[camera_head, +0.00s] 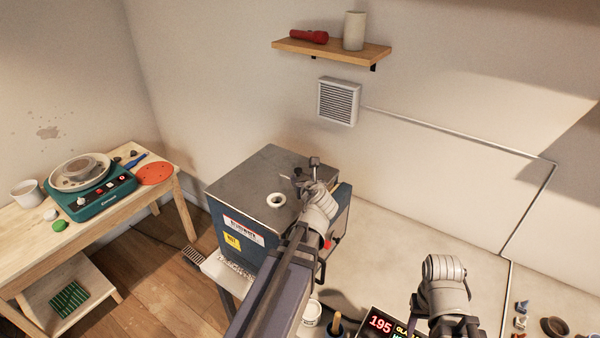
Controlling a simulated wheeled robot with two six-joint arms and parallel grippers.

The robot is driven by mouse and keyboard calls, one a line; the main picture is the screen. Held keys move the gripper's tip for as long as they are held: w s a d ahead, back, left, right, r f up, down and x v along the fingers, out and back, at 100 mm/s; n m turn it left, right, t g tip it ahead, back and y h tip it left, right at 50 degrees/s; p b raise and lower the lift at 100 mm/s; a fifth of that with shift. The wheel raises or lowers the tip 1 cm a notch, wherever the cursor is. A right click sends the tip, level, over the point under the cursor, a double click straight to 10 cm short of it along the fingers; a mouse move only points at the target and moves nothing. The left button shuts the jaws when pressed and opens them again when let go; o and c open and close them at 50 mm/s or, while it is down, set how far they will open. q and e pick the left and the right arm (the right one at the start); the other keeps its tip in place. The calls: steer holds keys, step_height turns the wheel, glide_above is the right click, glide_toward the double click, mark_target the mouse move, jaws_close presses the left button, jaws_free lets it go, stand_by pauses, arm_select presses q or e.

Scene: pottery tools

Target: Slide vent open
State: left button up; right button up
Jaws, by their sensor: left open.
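A grey-topped, blue-sided kiln-like box (240,180) stands by the wall. A white ring-shaped piece (277,200) lies on its top; I cannot tell whether it is the vent. A white louvred vent grille (338,101) is on the wall above, and its slats show as dark lines. My left gripper (305,170) is open and empty over the right part of the box top, to the right of the ring and apart from it. My right arm's wrist (446,285) is at the lower right; its fingers cannot be made out.
A wooden shelf (330,50) with a red torch and a pale cylinder is above the grille. A wooden table (120,207) at left holds a teal pottery wheel (92,195). A lit display (385,322) and small pots are at the lower right. The pale worktop (400,240) has bare room.

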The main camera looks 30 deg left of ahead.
mark_target(299, 170)
arm_select(q)
steer(key=b+x, duration=0.2)
steer(key=x, duration=0.5)
steer(key=shift+w+a+f, duration=0.1)
steer(key=shift+w+f, duration=0.05)
steer(key=shift+c, duration=0.5)
jaws_close()
stand_by(0.7)
